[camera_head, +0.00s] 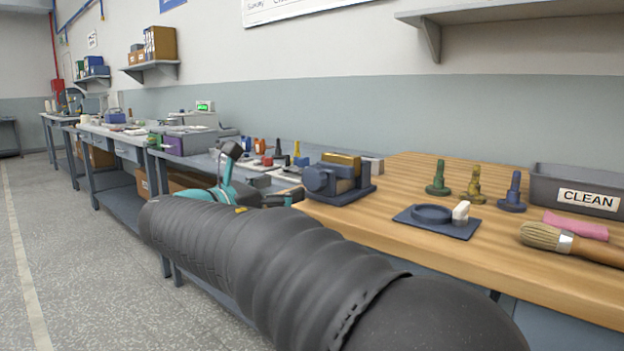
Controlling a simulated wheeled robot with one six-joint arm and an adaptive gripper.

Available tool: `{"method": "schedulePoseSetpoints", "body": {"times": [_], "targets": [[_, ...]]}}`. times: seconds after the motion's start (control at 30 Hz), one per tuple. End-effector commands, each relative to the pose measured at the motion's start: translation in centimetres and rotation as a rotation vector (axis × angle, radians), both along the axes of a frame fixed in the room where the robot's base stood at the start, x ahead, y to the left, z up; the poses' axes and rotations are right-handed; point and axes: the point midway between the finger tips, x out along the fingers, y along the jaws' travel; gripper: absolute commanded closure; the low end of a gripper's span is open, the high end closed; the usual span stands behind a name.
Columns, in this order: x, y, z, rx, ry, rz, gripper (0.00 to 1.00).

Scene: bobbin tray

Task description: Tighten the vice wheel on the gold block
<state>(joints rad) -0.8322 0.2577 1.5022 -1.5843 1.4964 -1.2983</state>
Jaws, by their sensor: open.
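The vice (352,188) is dark blue-grey and stands at the left end of the wooden bench top. The gold block (342,158) sits in the top of it, between its jaws. The vice wheel (317,180) is the round grey part on the vice's left side, facing my arm. My gripper (277,190) is just left of the wheel, partly hidden behind my own dark-sleeved arm. It is open, with nothing seen between its fingers. I see a gap between it and the wheel, but the exact distance is unclear.
A dark plate (452,226) with a round recess and a pale piece lies right of the vice. Behind it stand a green bobbin (438,180), an olive one (474,187) and a blue one (512,193). A grey CLEAN bin (545,183), pink cloth (575,226) and brush (545,237) lie farther right.

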Motion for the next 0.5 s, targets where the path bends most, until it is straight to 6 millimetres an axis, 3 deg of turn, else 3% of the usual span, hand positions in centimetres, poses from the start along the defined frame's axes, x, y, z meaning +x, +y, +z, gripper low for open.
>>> {"method": "schedulePoseSetpoints", "body": {"times": [0.3, 0.5], "targets": [[4.7, -3.7, 0.0, 0.0, -0.001, -0.003, 0.15], [6.6, -5.2, 0.0, 0.0, 0.0, -0.001, 0.15]]}}
